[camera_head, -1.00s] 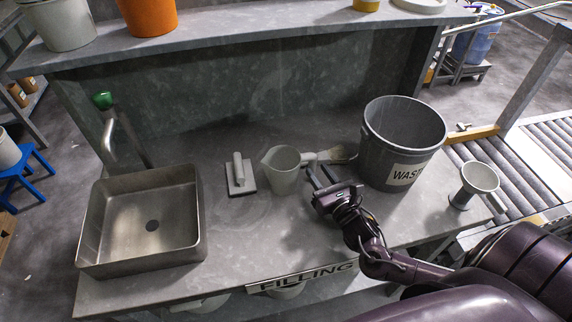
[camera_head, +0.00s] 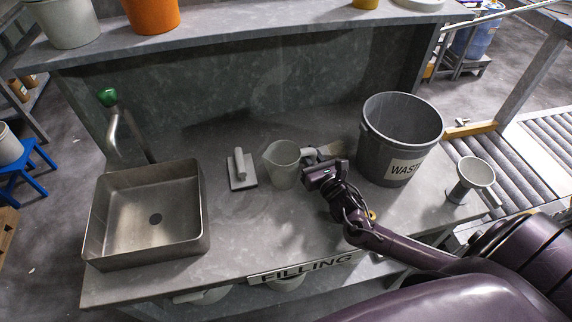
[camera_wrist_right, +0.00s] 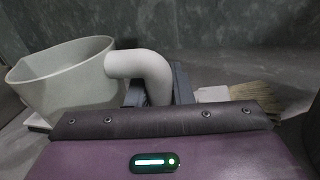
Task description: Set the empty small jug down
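The small jug (camera_head: 283,166) is pale grey and stands upright on the bench between the flat hand tool and the waste bin. Its inside looks empty in the head view. In the right wrist view the jug (camera_wrist_right: 62,82) is at the left, its curved handle (camera_wrist_right: 150,68) reaching toward me. My right gripper (camera_head: 312,160) is at the handle, with its dark fingers (camera_wrist_right: 160,88) on either side of it. Whether they press on the handle or stand slightly apart cannot be seen. My left gripper is not in view.
A grey waste bin (camera_head: 376,132) stands close to the right. A brush (camera_wrist_right: 240,94) lies behind the gripper. A flat hand tool (camera_head: 242,171) lies left of the jug, then a sink (camera_head: 199,235). A funnel-like vessel (camera_head: 474,172) stands far right. Bench front is clear.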

